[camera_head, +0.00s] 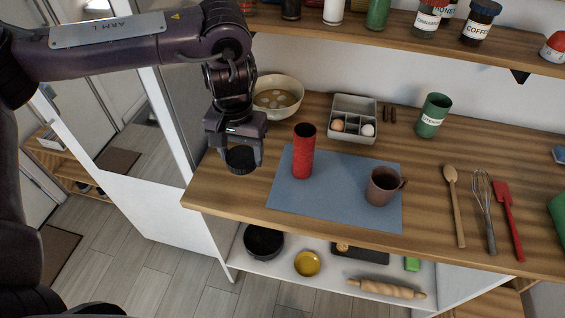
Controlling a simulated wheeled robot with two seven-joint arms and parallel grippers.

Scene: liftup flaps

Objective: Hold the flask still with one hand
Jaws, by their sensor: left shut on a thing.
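The flask (303,155) is a red upright cylinder with a dark, uncapped top. It stands on the left part of a blue mat (340,210) on the wooden counter. My left gripper (240,160) points down to the left of the flask, apart from it. It is shut on a round black cap (241,159), held near the counter's left end. My right gripper is not in view, and nothing grips the flask.
A brown mug (383,186) stands on the mat, right of the flask. Behind are a bowl (278,97), a grey egg tray (354,119) and a green canister (434,115). A wooden spoon (453,205), whisk (484,210) and red spatula (508,220) lie to the right.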

